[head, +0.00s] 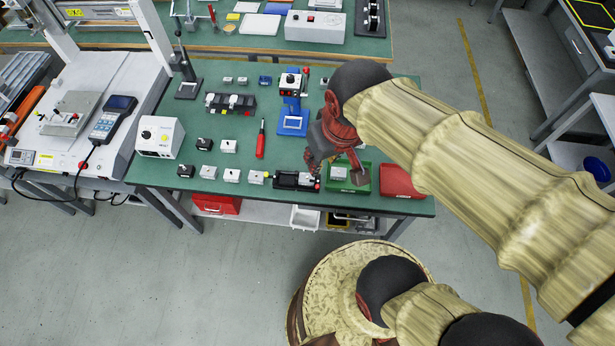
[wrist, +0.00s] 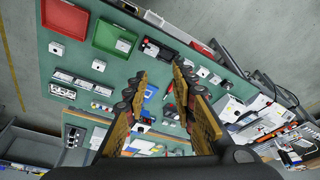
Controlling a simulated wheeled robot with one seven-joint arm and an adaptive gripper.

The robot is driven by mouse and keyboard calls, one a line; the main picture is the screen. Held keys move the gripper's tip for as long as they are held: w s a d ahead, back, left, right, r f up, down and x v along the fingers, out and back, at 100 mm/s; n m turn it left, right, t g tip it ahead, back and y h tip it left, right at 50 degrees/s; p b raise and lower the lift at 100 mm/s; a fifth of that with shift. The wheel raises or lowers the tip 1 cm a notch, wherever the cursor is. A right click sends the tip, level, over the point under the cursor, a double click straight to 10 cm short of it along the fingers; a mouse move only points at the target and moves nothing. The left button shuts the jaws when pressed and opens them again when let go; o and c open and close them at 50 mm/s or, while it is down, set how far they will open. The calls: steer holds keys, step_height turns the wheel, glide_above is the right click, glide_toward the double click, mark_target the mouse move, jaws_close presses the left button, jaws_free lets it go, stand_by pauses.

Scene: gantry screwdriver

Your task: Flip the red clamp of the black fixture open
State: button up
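The black fixture (head: 293,181) lies near the front edge of the green table, just left of the green tray. A small red part, likely its clamp (head: 317,186), shows at its right end; its exact pose is too small to tell. In the wrist view the black fixture (wrist: 160,50) is ahead of the fingertips, with the red part (wrist: 147,42) at its left end. My gripper (head: 334,165) hangs above the table near the fixture and the green tray. It also shows in the wrist view (wrist: 161,70), with its fingers apart and nothing between them.
The green tray (head: 349,188) holds a whitish block (head: 339,173). A red tray (head: 402,181) stands to its right. Several small blocks, a red-handled screwdriver (head: 261,140) and a blue stand (head: 293,122) are on the table. A white control box (head: 160,137) stands at the left.

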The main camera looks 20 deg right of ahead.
steer(key=w+f+g, duration=0.1)
steer(key=f, duration=0.2)
steer(key=w+f+n+g+p, duration=0.1)
steer(key=w+f, duration=0.1)
steer(key=f, duration=0.1)
steer(key=w+f+g, duration=0.1)
steer(key=w+f, duration=0.1)
steer(key=f, duration=0.1)
steer(key=shift+w+a+g+h+p, duration=0.1)
steer(key=shift+w+g+h+p, duration=0.2)
steer(key=shift+g, duration=0.1)
jaws_close()
steer(key=w+f+n+g+h+p, duration=0.1)
steer(key=w+f+n, duration=0.6)
steer(key=f, duration=0.9)
steer(key=w, duration=0.3)
steer(key=shift+w+d+n, duration=0.3)
steer(key=shift+w+d, duration=0.05)
